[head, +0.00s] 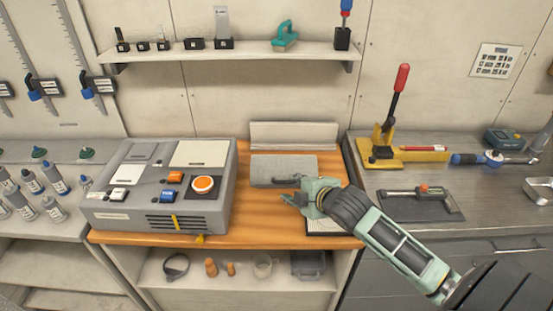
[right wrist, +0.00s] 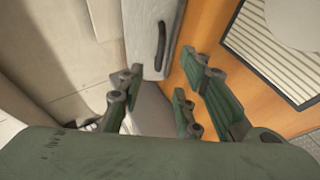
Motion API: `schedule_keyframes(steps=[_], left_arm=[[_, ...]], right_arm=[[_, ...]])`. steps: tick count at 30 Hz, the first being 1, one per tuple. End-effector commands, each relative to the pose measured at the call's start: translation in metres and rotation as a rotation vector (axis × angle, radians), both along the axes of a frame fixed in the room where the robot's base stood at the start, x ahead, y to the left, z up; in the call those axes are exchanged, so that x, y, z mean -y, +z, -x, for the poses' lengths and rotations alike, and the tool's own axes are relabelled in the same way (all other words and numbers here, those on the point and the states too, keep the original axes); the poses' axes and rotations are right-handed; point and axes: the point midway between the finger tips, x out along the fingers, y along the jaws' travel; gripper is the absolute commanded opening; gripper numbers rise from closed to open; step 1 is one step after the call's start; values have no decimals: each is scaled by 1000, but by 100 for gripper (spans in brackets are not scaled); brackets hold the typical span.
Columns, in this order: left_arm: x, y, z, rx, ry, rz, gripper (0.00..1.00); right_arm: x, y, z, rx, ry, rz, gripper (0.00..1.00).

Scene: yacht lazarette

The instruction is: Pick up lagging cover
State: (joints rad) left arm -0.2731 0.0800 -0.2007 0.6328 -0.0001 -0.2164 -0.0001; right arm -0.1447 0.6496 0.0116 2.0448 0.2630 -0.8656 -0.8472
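A flat grey cover (head: 284,168) with a dark handle, which I take to be the lagging cover, lies at the back of the wooden bench top. In the right wrist view a pale grey piece with a dark bar handle (right wrist: 165,45) shows beyond the fingers. My right gripper (head: 294,191) is at the front edge of the cover, close to its handle. Its fingers (right wrist: 155,105) stand apart with nothing clearly held between them. Whether they touch the cover cannot be told. My left gripper is not in view.
A grey control box (head: 160,215) stands on the bench at left. A pale upright panel (head: 293,134) is behind the cover. A striped panel (right wrist: 290,50) lies on the wood (head: 262,228). A yellow lever press (head: 385,145) is at right. A shelf (head: 240,52) hangs above.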

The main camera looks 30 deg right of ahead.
Motion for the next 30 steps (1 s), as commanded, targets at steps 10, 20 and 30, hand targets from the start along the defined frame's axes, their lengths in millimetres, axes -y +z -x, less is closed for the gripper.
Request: schedule_keyframes(steps=[10, 20, 30], left_arm=[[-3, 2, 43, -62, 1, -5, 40], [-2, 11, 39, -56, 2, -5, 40], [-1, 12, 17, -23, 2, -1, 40]], right_arm=[[3, -16, -25, -2, -2, -2, 32], [11, -38, -59, -2, -1, -3, 32], [11, -42, -63, -1, 0, 0, 31]])
